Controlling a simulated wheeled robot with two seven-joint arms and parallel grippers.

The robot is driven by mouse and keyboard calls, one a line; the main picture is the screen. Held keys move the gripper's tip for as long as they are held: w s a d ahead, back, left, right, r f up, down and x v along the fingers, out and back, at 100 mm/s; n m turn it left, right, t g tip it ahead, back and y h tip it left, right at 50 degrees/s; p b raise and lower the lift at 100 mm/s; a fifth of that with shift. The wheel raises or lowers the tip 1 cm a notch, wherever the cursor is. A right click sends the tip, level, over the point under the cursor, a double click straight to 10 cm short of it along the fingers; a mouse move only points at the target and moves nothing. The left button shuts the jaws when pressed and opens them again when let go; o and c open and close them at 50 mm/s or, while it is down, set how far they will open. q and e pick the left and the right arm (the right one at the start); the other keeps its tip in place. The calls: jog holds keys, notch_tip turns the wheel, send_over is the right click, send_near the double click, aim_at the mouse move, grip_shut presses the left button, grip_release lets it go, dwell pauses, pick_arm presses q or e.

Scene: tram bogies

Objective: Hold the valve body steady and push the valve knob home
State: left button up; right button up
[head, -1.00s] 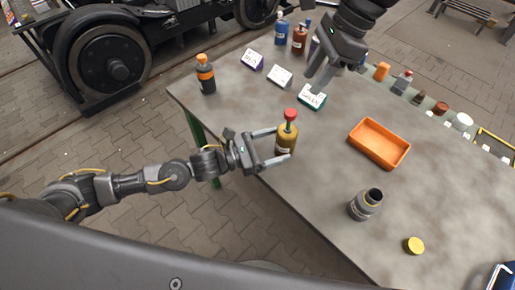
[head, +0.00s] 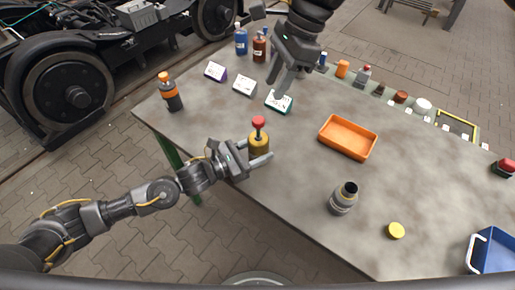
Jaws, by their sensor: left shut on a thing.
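The valve body (head: 258,147) is a yellow-brown cylinder standing upright near the table's near-left edge. The red valve knob (head: 259,123) sticks up on top of it, with a narrow neck between them. My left gripper (head: 259,151) is shut on the valve body from the left, with one finger in front and one behind, below the knob. My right gripper (head: 280,98) points down above the table, beyond the valve, by the card with the green edge (head: 279,103). It is apart from the knob. Its fingertip gap is unclear, and no held thing shows.
An orange tray (head: 347,138) lies to the right. A black-and-orange bottle (head: 172,95) stands at the left corner. The table between valve and tray is clear.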

jog(key=shift+o, duration=1.8)
jog(key=shift+a+r, duration=0.25)
notch_tip(320, 180, up, 2)
jog(key=m+t+h, duration=0.1)
jog(key=m+h, duration=0.2)
jog(key=m, duration=0.3)
send_over(259, 119)
jog(key=a, duration=0.1)
jog(key=f+m, duration=0.1)
jog(key=f, duration=0.3)
jog(key=f+m, duration=0.1)
jog(key=f, duration=0.3)
jog(key=d+f+m, duration=0.1)
jog(key=f+m, duration=0.1)
jog(key=f, duration=0.2)
jog(key=shift+h, duration=0.4)
jog(key=shift+r, duration=0.1)
jog(key=c, duration=1)
